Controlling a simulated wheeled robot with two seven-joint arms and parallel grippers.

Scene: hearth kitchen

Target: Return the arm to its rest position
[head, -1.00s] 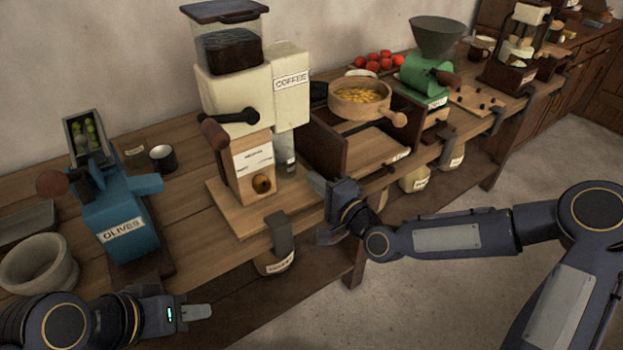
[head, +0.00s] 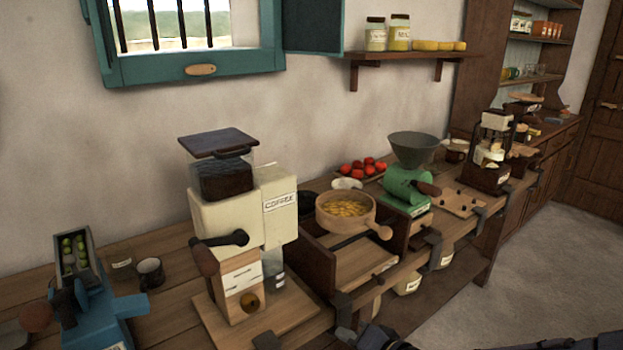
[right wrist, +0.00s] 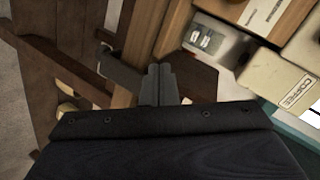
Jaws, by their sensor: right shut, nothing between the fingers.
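My right gripper (head: 344,306) shows at the bottom of the head view, at the front edge of the counter, just right of the coffee grinder's base. In the right wrist view its two fingers (right wrist: 159,84) are together with nothing between them. The rest of my right arm is mostly below the frame; only a dark strip shows at the lower right. My left gripper is out of view.
The coffee grinder (head: 225,215) stands close left of the gripper. A wooden drawer box with a sieve (head: 345,211) and a green mill (head: 405,190) are behind and right. Clamps (head: 433,243) jut from the counter edge. The floor (head: 545,270) at right is clear.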

